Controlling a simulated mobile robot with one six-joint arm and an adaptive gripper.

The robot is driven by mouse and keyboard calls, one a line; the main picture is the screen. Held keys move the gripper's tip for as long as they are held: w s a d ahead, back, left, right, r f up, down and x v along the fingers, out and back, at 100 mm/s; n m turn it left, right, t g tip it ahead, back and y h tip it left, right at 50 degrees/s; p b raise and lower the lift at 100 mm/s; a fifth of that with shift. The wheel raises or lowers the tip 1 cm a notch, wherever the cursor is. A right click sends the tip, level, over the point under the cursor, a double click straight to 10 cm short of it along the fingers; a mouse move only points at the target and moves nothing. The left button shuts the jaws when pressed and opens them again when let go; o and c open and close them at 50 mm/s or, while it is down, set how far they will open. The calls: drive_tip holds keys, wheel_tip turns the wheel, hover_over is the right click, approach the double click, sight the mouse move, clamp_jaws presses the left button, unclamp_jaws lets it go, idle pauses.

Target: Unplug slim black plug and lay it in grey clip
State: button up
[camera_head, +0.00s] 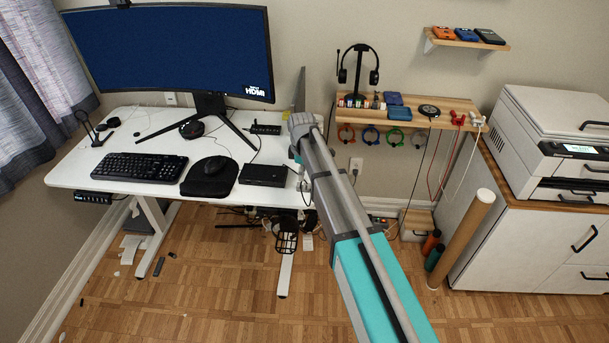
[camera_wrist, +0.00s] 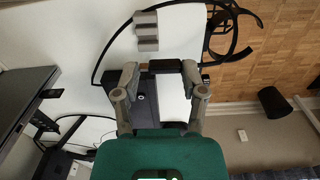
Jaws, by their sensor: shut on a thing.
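In the wrist view my gripper (camera_wrist: 160,70) is shut on the slim black plug (camera_wrist: 165,66), which lies crosswise between the two fingertips. A black cable shows at both sides of the fingers and loops away over the desk. The grey clip (camera_wrist: 147,31), a ribbed block on the white desk top, is just beyond the fingertips, apart from the plug. A long black box (camera_wrist: 146,101) lies behind the plug, partly hidden by my fingers. I cannot tell whether the plug touches it. In the head view my arm hides the fingertips and plug.
A wall shelf (camera_head: 455,115) with small items is right of my arm. A printer (camera_head: 560,140) stands far right.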

sight(301, 187)
drive_tip(key=shift+w+a+f, duration=0.15)
drive_tip(key=shift+w+f, duration=0.05)
drive_tip(key=shift+w, duration=0.3)
drive_tip(key=shift+w+a+f, duration=0.15)
drive_tip(key=shift+w+f, duration=0.05)
drive_tip(key=shift+w, duration=0.25)
drive_tip(key=shift+f+b, duration=0.3)
drive_tip(key=shift+b, duration=0.15)
drive_tip(key=shift+f+b, duration=2.4)
drive_tip(key=shift+b, duration=0.05)
drive_tip(key=shift+f, duration=0.1)
drive_tip(key=o, duration=0.8)
drive_tip(key=shift+o, duration=0.2)
